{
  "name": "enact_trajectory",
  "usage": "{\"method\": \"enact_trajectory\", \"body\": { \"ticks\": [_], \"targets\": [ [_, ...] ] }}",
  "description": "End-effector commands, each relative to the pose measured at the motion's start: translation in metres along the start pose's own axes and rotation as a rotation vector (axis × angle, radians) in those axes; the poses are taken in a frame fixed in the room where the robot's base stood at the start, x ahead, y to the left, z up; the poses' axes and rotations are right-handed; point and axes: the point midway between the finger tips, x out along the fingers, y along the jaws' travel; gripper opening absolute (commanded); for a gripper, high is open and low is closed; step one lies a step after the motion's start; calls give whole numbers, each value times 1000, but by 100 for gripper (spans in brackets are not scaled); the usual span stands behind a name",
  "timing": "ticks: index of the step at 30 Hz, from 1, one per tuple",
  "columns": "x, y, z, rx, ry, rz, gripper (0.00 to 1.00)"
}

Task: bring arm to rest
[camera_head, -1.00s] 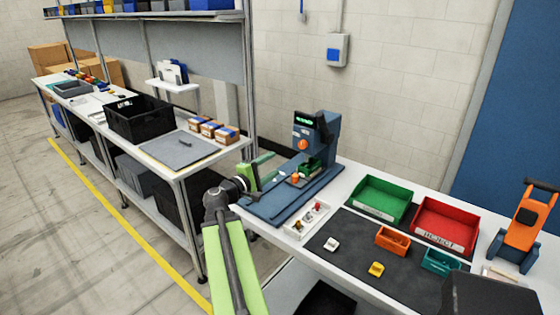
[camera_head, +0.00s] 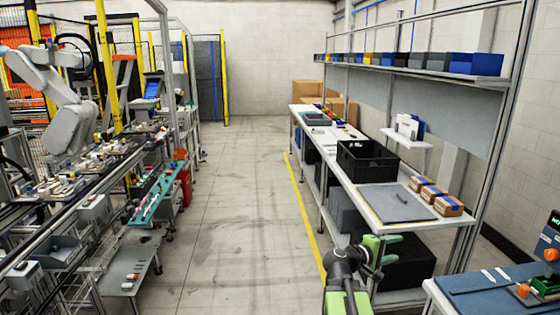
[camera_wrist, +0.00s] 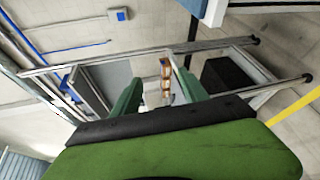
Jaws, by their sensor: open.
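My green arm shows at the bottom right of centre in the head view, folded low in front of the packing workbench (camera_head: 380,207). My gripper (camera_head: 392,247) is at its end, pointing right, in front of the bench's lower part. In the wrist view my gripper (camera_wrist: 158,88) has its two green fingers spread apart. Nothing is between the fingertips except distant background, so it is empty. The bench shows sideways in the wrist view, well beyond the fingers.
A black crate (camera_head: 367,161), a grey mat (camera_head: 393,203) and small cartons (camera_head: 434,193) are on the bench. A blue fixture (camera_head: 487,281) is at lower right. A conveyor line with a white robot arm (camera_head: 70,125) stands left. The floor aisle (camera_head: 240,220) between is clear.

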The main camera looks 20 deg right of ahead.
Motion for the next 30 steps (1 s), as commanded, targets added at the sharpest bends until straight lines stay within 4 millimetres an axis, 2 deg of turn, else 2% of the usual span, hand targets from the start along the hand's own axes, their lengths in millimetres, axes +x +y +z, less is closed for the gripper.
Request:
{"method": "enact_trajectory", "body": {
  "ticks": [1, 3, 5, 7, 11, 12, 15, 18, 21, 29, 30],
  "targets": [
    [-30, -19, -29, 30, 55, -66, 52],
    [-72, -52, -61, 79, 112, -186, 52],
    [-109, -81, -84, 114, 153, -301, 52],
    [-155, -117, -104, 147, 185, -448, 52],
    [-245, -183, -124, 183, 203, -749, 52],
    [-271, -200, -125, 188, 195, -845, 52],
    [-327, -236, -118, 202, 140, -1085, 52],
    [-366, -255, -106, 210, 67, -1277, 52],
    [-385, -261, -98, 206, 17, -1369, 52],
    [-386, -262, -94, 212, -10, -1375, 52],
    [-386, -262, -94, 212, -10, -1375, 48]
  ]
}}
